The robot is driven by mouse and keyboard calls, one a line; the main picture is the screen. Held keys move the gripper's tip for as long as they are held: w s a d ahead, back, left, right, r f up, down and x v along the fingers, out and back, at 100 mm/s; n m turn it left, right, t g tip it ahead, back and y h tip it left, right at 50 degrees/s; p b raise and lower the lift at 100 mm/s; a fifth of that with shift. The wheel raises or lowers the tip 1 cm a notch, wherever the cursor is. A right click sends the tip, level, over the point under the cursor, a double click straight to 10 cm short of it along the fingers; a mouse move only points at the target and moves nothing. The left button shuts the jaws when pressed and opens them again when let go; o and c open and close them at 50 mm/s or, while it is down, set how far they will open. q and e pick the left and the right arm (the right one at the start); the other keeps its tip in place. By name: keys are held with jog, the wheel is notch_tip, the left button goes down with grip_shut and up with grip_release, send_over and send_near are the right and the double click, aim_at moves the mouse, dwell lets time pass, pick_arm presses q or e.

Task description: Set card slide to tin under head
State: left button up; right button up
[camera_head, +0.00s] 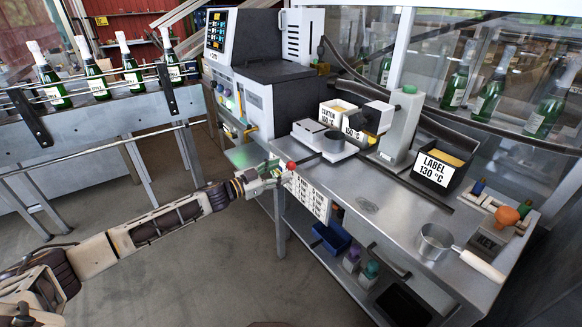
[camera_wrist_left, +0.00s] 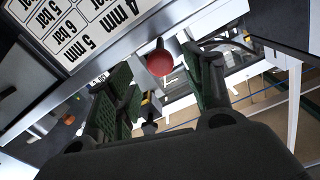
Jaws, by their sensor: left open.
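A white printed card (camera_head: 306,197) with rows of mm and bar values is on the front edge of the steel bench. It also shows at upper left in the left wrist view (camera_wrist_left: 82,32). A red ball knob (camera_head: 291,166) sits at the card's upper left corner and also shows in the left wrist view (camera_wrist_left: 160,62). My left gripper (camera_head: 277,173) is open beside the knob. In the left wrist view the knob appears between the fingers near their tips (camera_wrist_left: 163,78); contact cannot be told. The dark machine head (camera_head: 376,117) stands over the bench. My right gripper is out of view.
The bench (camera_head: 375,205) carries a black box labelled "LABEL 130 °C" (camera_head: 441,167), a steel pot (camera_head: 436,241) and an orange knob (camera_head: 507,215). A control cabinet (camera_head: 232,40) stands behind. A conveyor with green bottles (camera_head: 96,80) is at left. A lower shelf holds a blue bin (camera_head: 331,238).

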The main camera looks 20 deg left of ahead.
aim_at(288, 167)
pick_arm(q)
jog(key=shift+x, duration=2.7)
grip_shut()
